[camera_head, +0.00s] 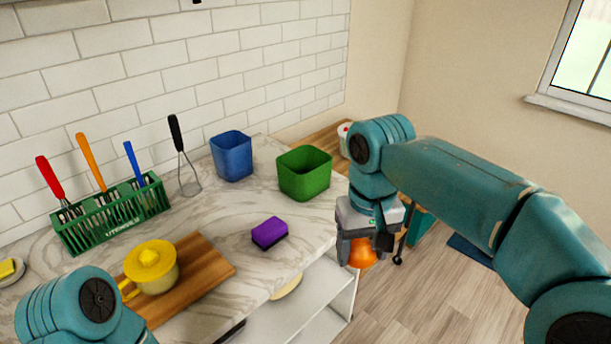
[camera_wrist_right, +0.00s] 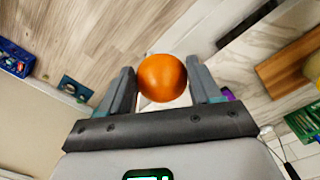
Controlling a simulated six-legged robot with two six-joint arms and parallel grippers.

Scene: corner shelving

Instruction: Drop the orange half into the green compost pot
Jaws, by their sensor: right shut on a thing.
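The orange half (camera_head: 362,254) is held between the fingers of my right gripper (camera_head: 364,250), off the counter's right edge and above the floor. In the right wrist view the orange half (camera_wrist_right: 162,77) sits between the two fingertips, its round side showing. The green compost pot (camera_head: 304,174) stands upright on the counter, left of and behind my right gripper. Its open top faces up, and it looks empty as far as I can see inside. My left arm shows at the lower left of the head view, but its gripper is out of the picture.
A blue pot (camera_head: 232,157) stands left of the green pot. A purple sponge (camera_head: 270,233) lies in front. A wooden board (camera_head: 212,262) with a yellow juicer (camera_head: 152,268), a green utensil rack (camera_head: 110,222) and a whisk (camera_head: 186,170) are further left. Bare counter surrounds the sponge.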

